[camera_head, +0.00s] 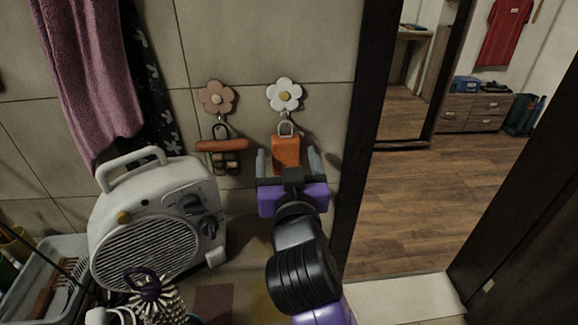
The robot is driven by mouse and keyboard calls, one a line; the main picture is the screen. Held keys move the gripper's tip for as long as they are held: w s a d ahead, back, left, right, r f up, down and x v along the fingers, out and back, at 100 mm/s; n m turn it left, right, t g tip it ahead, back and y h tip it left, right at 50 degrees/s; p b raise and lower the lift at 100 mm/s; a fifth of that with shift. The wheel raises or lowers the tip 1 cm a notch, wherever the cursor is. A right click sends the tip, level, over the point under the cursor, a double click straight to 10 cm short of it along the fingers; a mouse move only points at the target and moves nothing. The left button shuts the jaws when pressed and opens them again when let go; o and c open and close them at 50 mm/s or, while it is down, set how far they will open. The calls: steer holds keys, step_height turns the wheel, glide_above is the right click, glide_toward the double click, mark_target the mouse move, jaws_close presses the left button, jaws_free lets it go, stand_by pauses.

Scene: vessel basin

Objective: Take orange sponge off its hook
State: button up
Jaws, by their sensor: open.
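The orange sponge (286,152) hangs by a metal loop from the white flower hook (285,95) on the tiled wall. My gripper (288,163) is open just in front of the sponge. One finger is on each side of the sponge's lower part, seen from here. Gaps show between the fingers and the sponge. The sponge's lower end is hidden behind my gripper. I cannot tell how far the fingers reach in depth.
A pink-brown flower hook (216,98) to the left holds an orange-handled item (222,147). A white fan heater (158,222) stands at lower left, below a hanging pink towel (88,75). A dark door frame (366,110) is close on the right. Wooden floor beyond is open.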

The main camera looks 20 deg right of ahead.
mark_target(287, 147)
steer(key=shift+x, duration=1.4)
steer(key=c, duration=1.4)
steer(key=shift+r+p, duration=0.2)
steer(key=shift+p, duration=0.15)
steer(key=shift+r+p, duration=0.45)
steer(key=shift+r, duration=0.15)
steer(key=shift+s, duration=0.1)
steer(key=b+v, duration=0.1)
steer(key=v, duration=0.7)
steer(key=shift+s+a, duration=0.1)
steer(key=shift+s, duration=0.05)
